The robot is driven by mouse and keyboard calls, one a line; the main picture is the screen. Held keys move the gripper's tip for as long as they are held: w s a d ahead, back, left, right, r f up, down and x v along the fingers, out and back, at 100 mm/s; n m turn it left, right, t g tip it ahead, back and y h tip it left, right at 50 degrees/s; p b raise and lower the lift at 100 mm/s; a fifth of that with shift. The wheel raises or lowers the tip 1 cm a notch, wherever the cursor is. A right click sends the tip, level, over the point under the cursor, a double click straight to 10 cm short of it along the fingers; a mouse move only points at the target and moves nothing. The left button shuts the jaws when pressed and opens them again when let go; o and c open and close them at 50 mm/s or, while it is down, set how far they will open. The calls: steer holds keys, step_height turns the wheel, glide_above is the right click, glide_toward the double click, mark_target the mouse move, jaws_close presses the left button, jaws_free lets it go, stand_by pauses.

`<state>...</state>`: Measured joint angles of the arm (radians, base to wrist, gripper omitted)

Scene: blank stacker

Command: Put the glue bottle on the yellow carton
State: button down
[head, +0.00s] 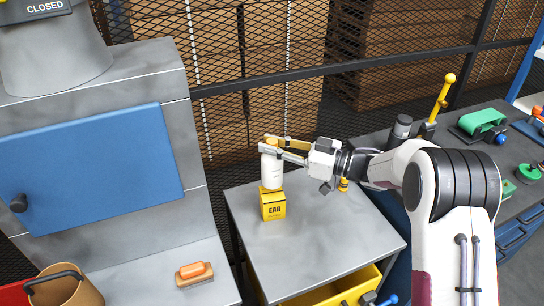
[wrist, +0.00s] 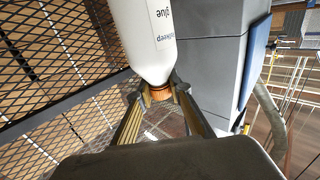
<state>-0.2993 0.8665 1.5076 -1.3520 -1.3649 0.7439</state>
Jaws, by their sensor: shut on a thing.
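The glue bottle (head: 272,172) is white with an orange cap and stands upright in the head view. My gripper (head: 270,146) reaches in from the right and is shut on it near the cap. In the wrist view, the glue bottle (wrist: 145,35) shows its label upside down, with the fingers (wrist: 160,88) on either side of the orange cap. The yellow carton (head: 273,207), marked "EAR", stands on the grey table directly below the bottle. I cannot tell whether the bottle's base touches the carton top. The carton is hidden in the wrist view.
The grey tabletop (head: 325,235) is clear in front and to the right of the carton. An open yellow drawer (head: 345,288) juts out below the front edge. A mesh fence (head: 300,75) stands behind.

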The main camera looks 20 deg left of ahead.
mark_target(272, 157)
steer(key=shift+f, duration=1.9)
steer(key=c, duration=1.8)
jaws_free()
steer(key=shift+f, duration=0.1)
steer(key=shift+c, duration=0.2)
steer(key=shift+d, duration=0.2)
steer(key=d, duration=1.1)
steer(key=shift+d, duration=0.35)
